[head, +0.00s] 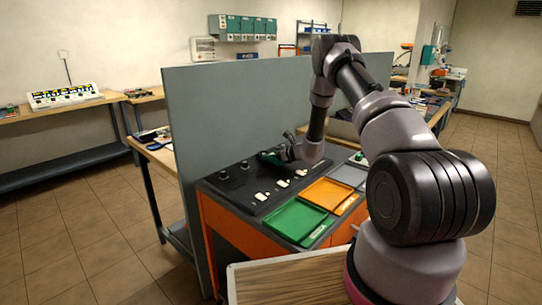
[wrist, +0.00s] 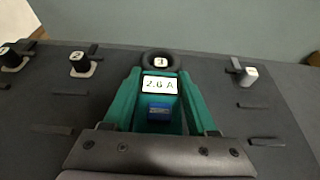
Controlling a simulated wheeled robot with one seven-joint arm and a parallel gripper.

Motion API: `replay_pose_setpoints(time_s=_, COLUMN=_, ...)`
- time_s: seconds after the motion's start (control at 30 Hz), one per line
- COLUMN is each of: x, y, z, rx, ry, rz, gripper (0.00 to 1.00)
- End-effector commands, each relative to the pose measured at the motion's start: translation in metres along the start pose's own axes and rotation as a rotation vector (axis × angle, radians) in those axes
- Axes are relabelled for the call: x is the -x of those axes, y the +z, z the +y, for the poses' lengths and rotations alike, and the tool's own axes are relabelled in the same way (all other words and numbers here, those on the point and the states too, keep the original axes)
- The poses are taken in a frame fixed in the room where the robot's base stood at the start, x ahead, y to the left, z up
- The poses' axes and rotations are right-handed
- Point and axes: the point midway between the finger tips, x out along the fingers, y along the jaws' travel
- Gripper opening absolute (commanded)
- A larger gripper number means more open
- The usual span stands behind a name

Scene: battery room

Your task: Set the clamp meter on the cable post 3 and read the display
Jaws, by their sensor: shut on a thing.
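The clamp meter (wrist: 158,113) has a lit display, a blue part below it and a dark ring at its far end. In the wrist view the ring (wrist: 160,57) is around cable post 3, whose numbered top shows inside it. The display (wrist: 159,85) appears to read 2.6 A; the digit after the point is small. My gripper (wrist: 161,92) is shut on the meter, with a green finger along each side. In the head view my gripper (head: 271,157) is low over the black panel (head: 258,200), and the meter is too small to make out there.
Post 1 (wrist: 12,58) and post 2 (wrist: 80,62) stand to the left, and a light-topped post (wrist: 249,75) to the right. A green tray (head: 296,222) and an orange tray (head: 330,194) lie in front of the panel. A grey partition (head: 222,110) rises behind it.

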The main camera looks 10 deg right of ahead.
Motion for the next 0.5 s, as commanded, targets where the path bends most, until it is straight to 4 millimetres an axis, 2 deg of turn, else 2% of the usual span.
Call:
replay_pose_setpoints(time_s=0.07, x=-0.0008, y=-0.0009, z=-0.0002, rx=0.0, ry=0.0, rz=-0.001, gripper=0.0)
replay_pose_setpoints(time_s=0.1, x=-0.0007, y=-0.0005, z=-0.0003, rx=0.0, ry=0.0, rz=-0.002, gripper=0.69)
replay_pose_setpoints(time_s=0.5, x=0.0038, y=-0.0016, z=-0.0004, rx=0.0, ry=-0.001, rz=0.001, gripper=0.7)
